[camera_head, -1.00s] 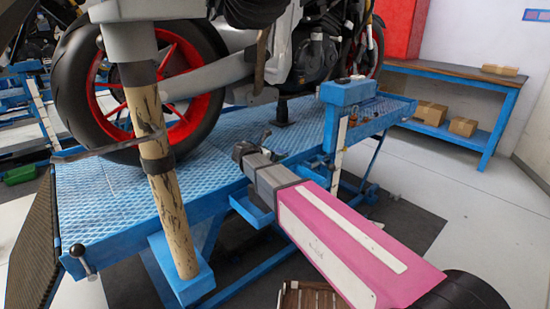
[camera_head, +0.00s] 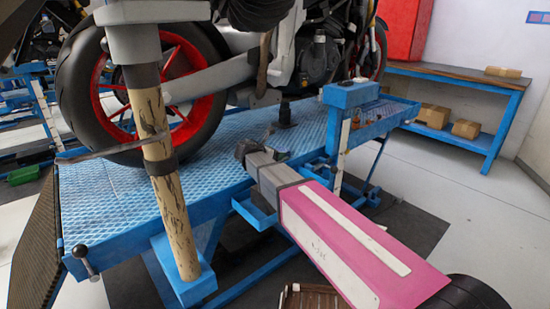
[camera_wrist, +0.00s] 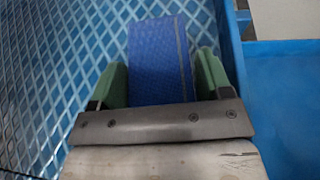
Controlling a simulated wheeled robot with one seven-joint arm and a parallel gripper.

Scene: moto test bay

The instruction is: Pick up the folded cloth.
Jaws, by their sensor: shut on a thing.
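The folded cloth (camera_wrist: 160,60) is blue with a pale stripe near its right edge, and shows in the wrist view. It sits between the two green fingers of my gripper (camera_wrist: 162,80), which are shut on it. Its near end is hidden behind the grey bracket of the gripper. In the head view my gripper (camera_head: 245,149) is at the near edge of the blue lift table (camera_head: 110,195). The cloth is not clearly seen there. I cannot tell whether it touches the table.
A motorcycle with a red-rimmed wheel (camera_head: 190,115) stands on the lift. A blue post (camera_head: 343,140) rises right of my arm, beside a narrow blue tray (camera_head: 395,110). A blue bench (camera_head: 500,120) with several cardboard boxes stands at the back right. Grey floor on the right is clear.

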